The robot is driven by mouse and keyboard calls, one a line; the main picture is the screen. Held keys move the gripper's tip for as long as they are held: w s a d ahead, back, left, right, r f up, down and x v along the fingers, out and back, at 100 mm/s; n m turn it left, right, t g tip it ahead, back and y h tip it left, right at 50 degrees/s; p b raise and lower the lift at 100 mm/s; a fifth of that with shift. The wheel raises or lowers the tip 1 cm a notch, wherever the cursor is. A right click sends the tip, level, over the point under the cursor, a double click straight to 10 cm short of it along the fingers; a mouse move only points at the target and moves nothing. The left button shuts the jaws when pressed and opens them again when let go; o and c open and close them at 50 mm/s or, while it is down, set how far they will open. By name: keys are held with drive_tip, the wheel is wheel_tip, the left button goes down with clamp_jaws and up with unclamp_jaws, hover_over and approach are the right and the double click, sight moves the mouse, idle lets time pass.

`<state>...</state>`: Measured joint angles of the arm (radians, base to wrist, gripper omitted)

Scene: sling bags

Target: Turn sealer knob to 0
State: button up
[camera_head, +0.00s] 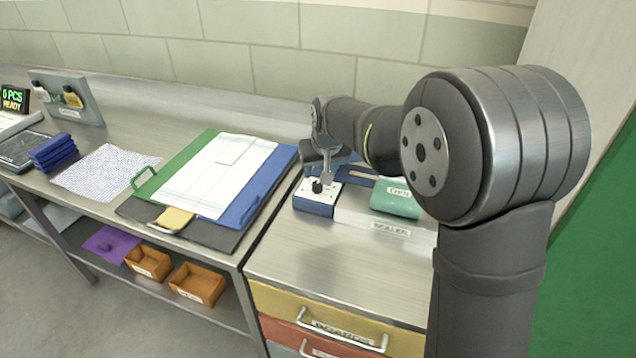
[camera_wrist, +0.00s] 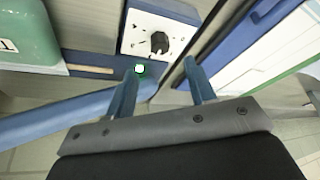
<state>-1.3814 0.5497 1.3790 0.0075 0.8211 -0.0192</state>
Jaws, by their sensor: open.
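The sealer (camera_head: 317,197) is a blue box with a white top panel on the steel bench, in front of my arm in the head view. Its black knob (camera_head: 317,186) stands on the white panel. In the wrist view the knob (camera_wrist: 159,42) shows on the panel, with small dial marks around it that are too blurred to read. A green light (camera_wrist: 140,68) glows on the sealer near the panel's edge. My gripper (camera_wrist: 160,78) is open, its two blue fingers apart. In this view the knob lies beyond the fingertips, between their lines, with nothing held.
A green box (camera_head: 395,198) with a label stands right of the sealer. The bench before the sealer is clear.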

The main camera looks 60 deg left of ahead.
sight(318, 184)
drive_tip(key=x, duration=0.8)
drive_tip(key=shift+c, duration=0.2)
drive_tip(key=c, duration=0.9)
